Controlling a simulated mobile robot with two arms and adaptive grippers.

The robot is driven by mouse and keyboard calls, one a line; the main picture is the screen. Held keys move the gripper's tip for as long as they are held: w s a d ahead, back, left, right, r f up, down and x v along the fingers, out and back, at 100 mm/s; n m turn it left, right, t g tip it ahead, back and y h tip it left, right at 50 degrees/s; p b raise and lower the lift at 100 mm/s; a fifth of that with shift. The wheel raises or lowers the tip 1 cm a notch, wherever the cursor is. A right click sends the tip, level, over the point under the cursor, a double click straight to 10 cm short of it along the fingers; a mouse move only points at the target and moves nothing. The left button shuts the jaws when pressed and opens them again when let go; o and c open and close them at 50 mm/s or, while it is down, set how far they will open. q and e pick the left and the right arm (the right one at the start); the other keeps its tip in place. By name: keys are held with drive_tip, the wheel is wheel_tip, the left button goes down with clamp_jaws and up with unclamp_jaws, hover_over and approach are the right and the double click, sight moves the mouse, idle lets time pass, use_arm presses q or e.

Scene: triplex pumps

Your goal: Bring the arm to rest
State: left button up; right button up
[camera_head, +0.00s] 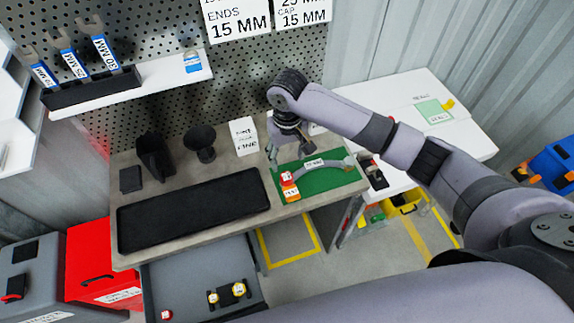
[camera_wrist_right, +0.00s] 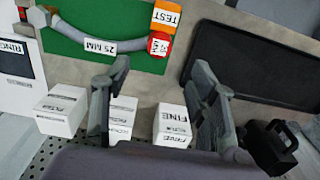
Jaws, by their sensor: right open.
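My right arm reaches in from the right in the head view. Its gripper (camera_head: 287,153) hangs over the back of the workbench (camera_head: 190,220), beside the green mat (camera_head: 325,180). In the right wrist view the gripper (camera_wrist_right: 160,66) has its two fingers wide apart with nothing held between them. On the mat lies a grey curved hose (camera_wrist_right: 85,38) labelled 25 MM, with a red round part (camera_wrist_right: 159,44) and an orange TEST tag (camera_wrist_right: 166,16) at one end. My left gripper is not in view.
White boxes (camera_wrist_right: 174,125) stand close below the gripper in the wrist view. A black tray (camera_head: 190,215), a dark funnel-like cup (camera_head: 200,140) and an open drawer (camera_head: 200,275) lie leftward. A pegboard (camera_head: 190,110) stands behind. A white table (camera_head: 435,120) is at right.

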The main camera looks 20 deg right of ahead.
drive_tip(key=shift+r, duration=0.9)
